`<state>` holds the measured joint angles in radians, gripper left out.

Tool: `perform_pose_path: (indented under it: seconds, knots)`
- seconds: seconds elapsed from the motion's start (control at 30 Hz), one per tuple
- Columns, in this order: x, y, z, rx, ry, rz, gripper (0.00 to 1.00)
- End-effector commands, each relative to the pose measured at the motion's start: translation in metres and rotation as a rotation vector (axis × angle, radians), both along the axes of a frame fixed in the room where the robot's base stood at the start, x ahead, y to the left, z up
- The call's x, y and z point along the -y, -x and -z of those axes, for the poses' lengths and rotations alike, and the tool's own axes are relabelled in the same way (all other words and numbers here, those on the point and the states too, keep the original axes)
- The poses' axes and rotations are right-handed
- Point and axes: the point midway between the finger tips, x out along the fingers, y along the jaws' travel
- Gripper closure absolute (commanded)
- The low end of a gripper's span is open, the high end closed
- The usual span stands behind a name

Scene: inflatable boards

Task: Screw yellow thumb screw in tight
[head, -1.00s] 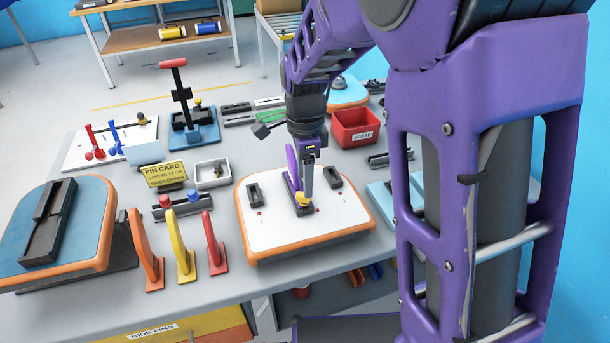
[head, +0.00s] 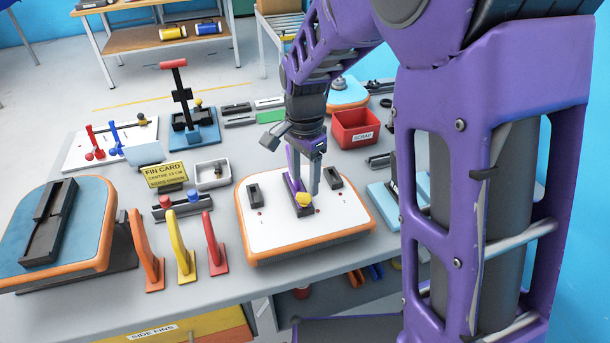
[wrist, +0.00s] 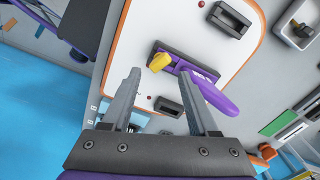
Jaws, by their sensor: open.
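The yellow thumb screw (head: 303,199) sits at the near end of a dark fin box (head: 297,209) in the middle of the white board (head: 264,231). It also shows in the wrist view (wrist: 160,62), its wide head lying slantwise across the box. A purple fin (wrist: 218,96) stands in the same box; in the head view my gripper mostly hides it. My gripper (wrist: 158,75) is open and empty, its fingertips apart on either side of the screw's line. In the head view the fingers (head: 305,187) point down close above the screw. The screw's thread is hidden.
Two smaller dark boxes, left (head: 254,195) and right (head: 333,177), flank the fin box. Orange, yellow and red fins (head: 214,244) stand left of the board. A red scrap bin (head: 355,128) stands behind it, and a yellow fin card sign (head: 165,174) to its left.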

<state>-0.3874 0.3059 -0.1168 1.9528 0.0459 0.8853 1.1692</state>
Motion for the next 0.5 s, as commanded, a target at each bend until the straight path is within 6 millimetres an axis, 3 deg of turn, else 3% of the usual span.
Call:
perform_pose_path:
  seconds: [0.2,0.5]
  knots:
    - [0.0001,-0.0007,0.0001,0.001,0.001,-0.206,0.40]
    - [-0.0001,-0.0007,0.0001,0.000,0.000,-0.231,0.40]
